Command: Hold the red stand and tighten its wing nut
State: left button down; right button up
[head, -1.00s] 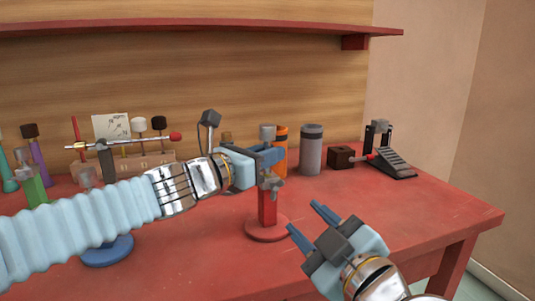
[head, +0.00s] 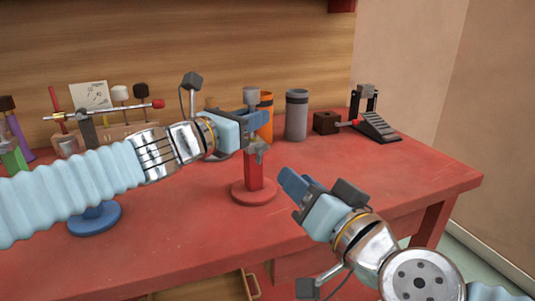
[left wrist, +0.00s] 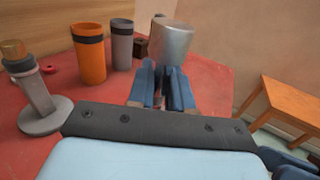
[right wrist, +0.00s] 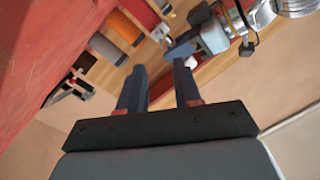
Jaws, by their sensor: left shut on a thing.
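The red stand (head: 254,173) stands upright on its round base near the middle of the table in the head view. My left gripper (head: 256,121) is shut on its upper part, just below the grey top cylinder (head: 251,95). That cylinder also shows beyond the fingers in the left wrist view (left wrist: 171,42). The grey wing nut (head: 261,151) is on the post just below my left fingers. My right gripper (head: 288,183) is to the right of the stand and lower, apart from it. Its fingers are spread and empty in the right wrist view (right wrist: 158,88).
An orange cylinder (head: 266,104) and a grey cylinder (head: 296,116) stand behind the stand. A brown block (head: 326,122) and a black pedal (head: 378,126) are farther right. A blue-based stand (head: 93,220) is at the left. The table's front right is clear.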

aim_at(266, 153)
jog(key=x, duration=1.1)
jog(key=shift+w, duration=0.15)
grip_shut()
